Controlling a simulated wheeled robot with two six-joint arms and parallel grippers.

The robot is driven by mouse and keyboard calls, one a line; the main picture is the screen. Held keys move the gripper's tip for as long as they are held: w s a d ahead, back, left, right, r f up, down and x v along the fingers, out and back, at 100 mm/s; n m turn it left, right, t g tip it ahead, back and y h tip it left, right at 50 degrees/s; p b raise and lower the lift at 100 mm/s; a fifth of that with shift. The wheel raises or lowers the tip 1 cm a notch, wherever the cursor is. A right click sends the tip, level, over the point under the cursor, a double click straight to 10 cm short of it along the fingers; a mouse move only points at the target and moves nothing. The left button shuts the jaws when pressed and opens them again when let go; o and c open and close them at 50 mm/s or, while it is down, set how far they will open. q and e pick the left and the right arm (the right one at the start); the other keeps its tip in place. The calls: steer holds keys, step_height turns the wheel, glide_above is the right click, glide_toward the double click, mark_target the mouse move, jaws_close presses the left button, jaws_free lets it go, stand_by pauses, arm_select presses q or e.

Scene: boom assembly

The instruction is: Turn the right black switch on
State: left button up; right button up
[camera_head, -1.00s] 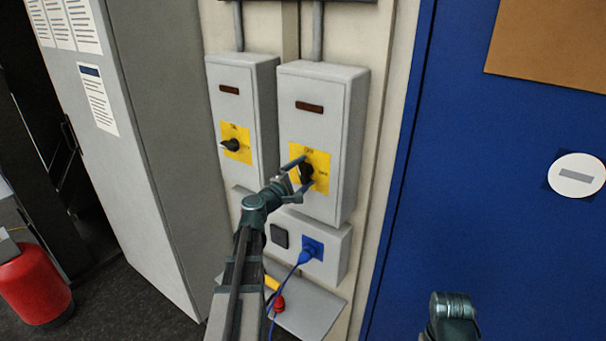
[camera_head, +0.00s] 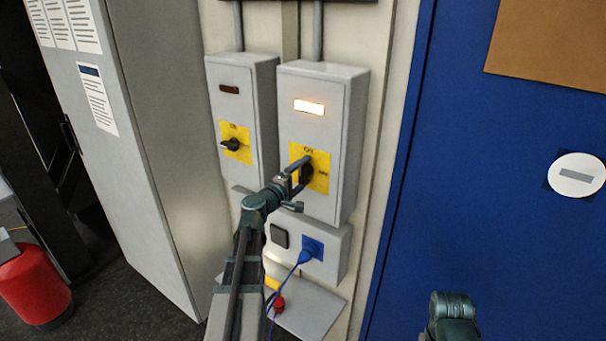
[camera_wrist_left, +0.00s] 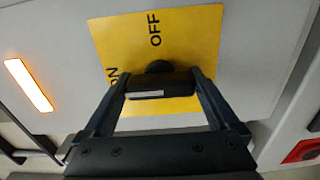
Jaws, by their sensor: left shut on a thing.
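The right black switch (camera_head: 306,172) sits on a yellow plate (camera_head: 322,158) on the larger grey box (camera_head: 318,83). The indicator (camera_head: 309,107) above it is lit bright. My left gripper (camera_head: 300,184) is at this switch and partly covers it. In the left wrist view my left gripper (camera_wrist_left: 158,90) has a finger on each side of the black switch handle (camera_wrist_left: 160,84) and is shut on it. The words OFF and part of ON show on the plate there. The wrist view also shows the lit indicator (camera_wrist_left: 28,85).
The left black switch (camera_head: 231,144) is on a smaller box, its indicator (camera_head: 229,89) dark. Below are a socket box with a blue plug (camera_head: 309,251) and cable, and a sloped grey panel (camera_head: 312,311). A grey cabinet (camera_head: 160,130) stands left, a blue door (camera_head: 480,190) right.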

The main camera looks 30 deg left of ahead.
arm_select(q)
steer(key=o, duration=1)
steer(key=shift+s, duration=0.1)
steer(key=s+a, duration=0.1)
steer(key=s, duration=1.2)
steer(key=shift+s, duration=0.3)
